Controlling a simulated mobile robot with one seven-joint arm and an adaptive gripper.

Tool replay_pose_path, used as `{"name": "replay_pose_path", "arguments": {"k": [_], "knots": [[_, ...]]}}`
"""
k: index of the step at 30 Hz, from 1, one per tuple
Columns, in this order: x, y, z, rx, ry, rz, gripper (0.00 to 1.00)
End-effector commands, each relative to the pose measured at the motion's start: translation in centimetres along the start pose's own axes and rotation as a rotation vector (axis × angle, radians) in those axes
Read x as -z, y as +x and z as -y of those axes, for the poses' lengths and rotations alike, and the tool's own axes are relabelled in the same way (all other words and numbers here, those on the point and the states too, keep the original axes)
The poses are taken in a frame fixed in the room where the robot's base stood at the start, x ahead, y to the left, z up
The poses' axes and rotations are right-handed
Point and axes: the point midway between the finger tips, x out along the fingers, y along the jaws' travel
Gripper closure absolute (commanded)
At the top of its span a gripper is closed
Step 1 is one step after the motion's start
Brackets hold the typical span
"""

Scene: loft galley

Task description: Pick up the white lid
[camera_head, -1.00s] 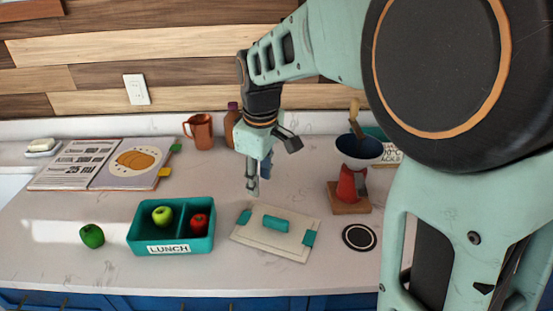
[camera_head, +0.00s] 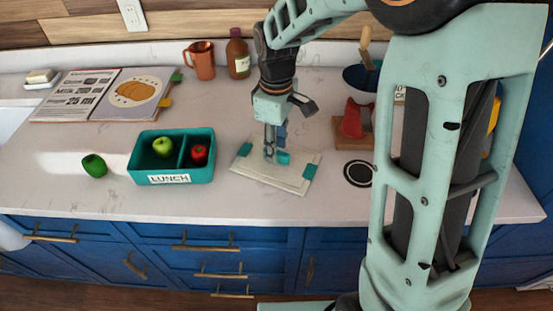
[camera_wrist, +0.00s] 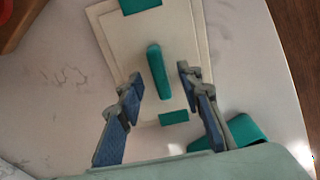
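The white lid (camera_head: 262,172) lies flat on the counter, right of the lunch box. It has a teal bar handle (camera_head: 283,158) in its middle and teal clips at two ends. My gripper (camera_head: 270,154) points down over the lid at the handle. In the wrist view my gripper (camera_wrist: 158,80) is open, one finger on each side of the handle (camera_wrist: 158,71), with gaps between fingers and handle. The lid (camera_wrist: 122,42) fills the middle of that view. I cannot tell the exact fingertip height above the lid.
The teal lunch box (camera_head: 172,177) holds a green and a red apple. A green pepper-like item (camera_head: 94,166) lies left of it. A black round coaster (camera_head: 358,173) and a red object on a wooden base (camera_head: 352,121) stand to the right. A book (camera_head: 103,95), jug (camera_head: 200,60) and bottle (camera_head: 238,54) are behind.

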Motion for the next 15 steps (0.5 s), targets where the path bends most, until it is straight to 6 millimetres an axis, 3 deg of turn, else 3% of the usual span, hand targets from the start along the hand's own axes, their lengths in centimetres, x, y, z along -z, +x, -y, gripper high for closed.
{"name": "replay_pose_path", "arguments": {"k": [6, 13, 15], "knots": [[0.0, 2.4, 0.1, 0.002, 0.000, 0.001, 0.67], [0.0, 2.5, 0.0, 0.000, 0.001, 0.000, 0.67], [0.0, 2.5, 0.0, 0.000, 0.001, 0.000, 0.74]]}}
